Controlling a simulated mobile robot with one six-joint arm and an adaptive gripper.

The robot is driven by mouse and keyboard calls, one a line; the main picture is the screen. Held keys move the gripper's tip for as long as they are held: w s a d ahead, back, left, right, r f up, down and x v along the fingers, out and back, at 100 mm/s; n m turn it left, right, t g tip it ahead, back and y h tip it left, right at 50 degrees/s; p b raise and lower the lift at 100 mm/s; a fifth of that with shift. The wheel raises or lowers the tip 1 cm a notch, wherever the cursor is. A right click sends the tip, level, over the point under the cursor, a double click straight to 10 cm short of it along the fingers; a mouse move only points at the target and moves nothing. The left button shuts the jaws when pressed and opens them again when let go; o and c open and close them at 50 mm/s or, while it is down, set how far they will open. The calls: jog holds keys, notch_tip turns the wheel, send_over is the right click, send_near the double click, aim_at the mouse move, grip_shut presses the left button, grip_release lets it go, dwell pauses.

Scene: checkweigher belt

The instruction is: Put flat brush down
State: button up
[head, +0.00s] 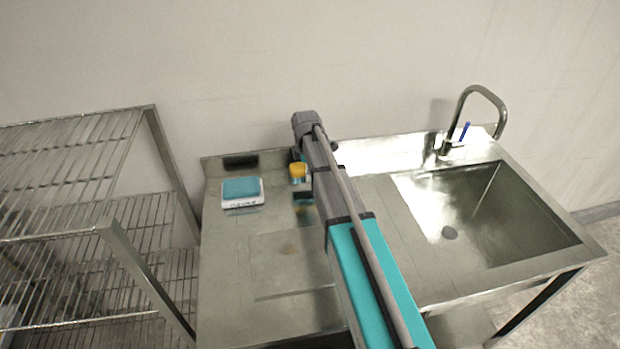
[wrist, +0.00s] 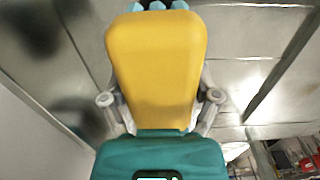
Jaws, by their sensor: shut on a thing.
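A yellow block-shaped thing, which I take to be the flat brush (wrist: 155,70), fills the middle of the wrist view in front of my gripper (wrist: 166,7). My gripper is shut on it; the fingers are mostly hidden behind the yellow, with light blue parts showing at the top edge. In the head view a small yellow part of the brush (head: 298,171) shows left of my arm, over the steel counter (head: 225,262). My arm hides much of the gripper there. I cannot tell whether the brush touches the counter.
A small white scale with a teal top (head: 242,204) stands on the counter to the left. A sink (head: 480,215) with a tap (head: 492,95) is at the right; a blue thing (head: 464,131) is by the tap. A wire rack (head: 70,170) stands left. The front left counter is clear.

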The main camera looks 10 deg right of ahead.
jog(key=shift+w+f+b, duration=0.45)
jog(key=shift+f+b, duration=0.1)
jog(key=shift+f, duration=0.1)
jog(key=shift+s+f+b, duration=0.1)
jog(key=shift+f+b, duration=1.2)
jog(key=shift+f, duration=0.05)
jog(key=shift+f, duration=0.1)
jog(key=o, duration=0.8)
jog(key=shift+o, duration=0.2)
jog(key=shift+r, duration=0.2)
notch_tip(320, 180, up, 12)
jog(key=p, duration=1.2)
jog(key=shift+s, duration=0.1)
